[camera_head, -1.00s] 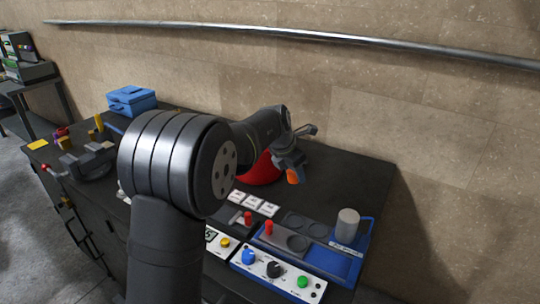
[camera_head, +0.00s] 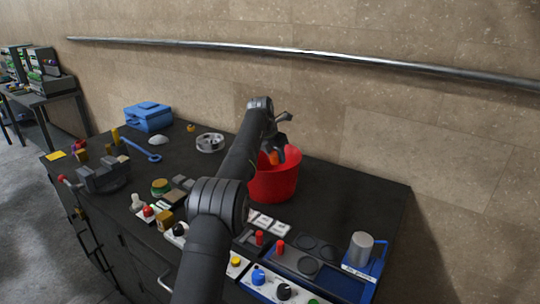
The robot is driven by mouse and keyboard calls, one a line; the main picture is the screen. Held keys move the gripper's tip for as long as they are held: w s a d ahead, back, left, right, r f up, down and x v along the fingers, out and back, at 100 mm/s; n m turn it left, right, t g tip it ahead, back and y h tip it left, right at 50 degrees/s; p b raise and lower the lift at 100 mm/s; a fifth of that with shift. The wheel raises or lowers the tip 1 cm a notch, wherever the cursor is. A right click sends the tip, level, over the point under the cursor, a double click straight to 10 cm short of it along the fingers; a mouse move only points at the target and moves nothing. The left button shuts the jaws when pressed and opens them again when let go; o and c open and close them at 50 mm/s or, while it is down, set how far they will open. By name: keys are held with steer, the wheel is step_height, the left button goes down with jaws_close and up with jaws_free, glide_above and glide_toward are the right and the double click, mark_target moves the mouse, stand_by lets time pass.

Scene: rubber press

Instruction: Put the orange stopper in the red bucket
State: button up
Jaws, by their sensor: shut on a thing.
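The red bucket (camera_head: 275,184) stands on the dark bench near the wall, right of my arm. My gripper (camera_head: 279,155) is above the bucket's opening, pointing down, shut on the orange stopper (camera_head: 273,158). The stopper shows as a small orange patch at the fingertips, at about the height of the bucket's rim. I cannot tell how far inside the rim it is. My arm hides the bucket's left edge.
A control panel (camera_head: 285,291) with buttons and a blue tray holding a grey cylinder (camera_head: 361,248) lie at the front right. A blue toolbox (camera_head: 147,116), a metal ring (camera_head: 210,142) and a vise (camera_head: 103,176) are at left.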

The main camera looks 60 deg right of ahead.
steer(key=shift+n, duration=0.5)
steer(key=w+f, duration=0.1)
steer(key=f, duration=0.2)
steer(key=w+f, duration=0.1)
steer(key=f, duration=0.1)
steer(key=w+f, duration=0.1)
steer(key=f, duration=0.2)
steer(key=shift+d+f, duration=0.3)
steer(key=shift+f, duration=2.25)
steer(key=shift+f, duration=0.1)
steer(key=o, duration=1.1)
steer(key=shift+c, duration=0.2)
steer(key=v, duration=1.2)
steer(key=shift+s, duration=0.15)
